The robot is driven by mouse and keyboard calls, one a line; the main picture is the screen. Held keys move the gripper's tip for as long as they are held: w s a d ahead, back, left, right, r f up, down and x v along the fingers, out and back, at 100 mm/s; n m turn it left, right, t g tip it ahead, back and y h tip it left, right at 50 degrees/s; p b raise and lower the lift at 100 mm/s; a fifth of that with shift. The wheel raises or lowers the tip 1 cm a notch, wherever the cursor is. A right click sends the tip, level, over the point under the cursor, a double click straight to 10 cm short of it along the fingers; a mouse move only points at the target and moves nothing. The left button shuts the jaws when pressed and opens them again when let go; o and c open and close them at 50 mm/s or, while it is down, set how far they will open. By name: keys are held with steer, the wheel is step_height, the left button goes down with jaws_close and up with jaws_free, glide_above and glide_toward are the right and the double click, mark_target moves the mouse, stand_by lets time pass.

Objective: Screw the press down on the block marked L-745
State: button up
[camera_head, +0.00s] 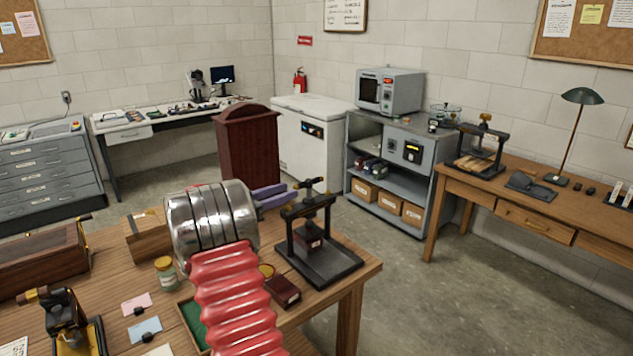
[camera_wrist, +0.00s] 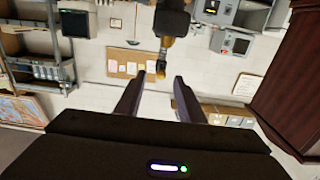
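A black screw press (camera_head: 318,258) stands near the right corner of the front wooden bench, with a brass-and-black screw handle (camera_head: 313,187) on top. A dark red block (camera_head: 308,241) sits inside its frame under the screw; its marking is too small to read. My gripper (camera_head: 291,189) is left of and close to the handle, its purple-grey fingers pointing right. In the wrist view, which is upside down, the two fingers (camera_wrist: 164,79) are apart. The screw's handle end (camera_wrist: 161,70) shows between their tips, with no clear contact visible.
A second press (camera_head: 482,145) stands on the right-hand desk. A dark red block or box (camera_head: 283,291) lies in front of the near press. A small jar (camera_head: 166,274) and cards lie left of my arm, which hides part of the bench.

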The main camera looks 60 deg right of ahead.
mark_target(312, 183)
steer(key=x, duration=1.2)
steer(key=shift+d, duration=0.15)
steer(key=shift+c, duration=0.4)
jaws_close()
steer(key=shift+s+d, duration=0.2)
steer(key=shift+w+a, duration=0.1)
steer(key=shift+a, duration=0.05)
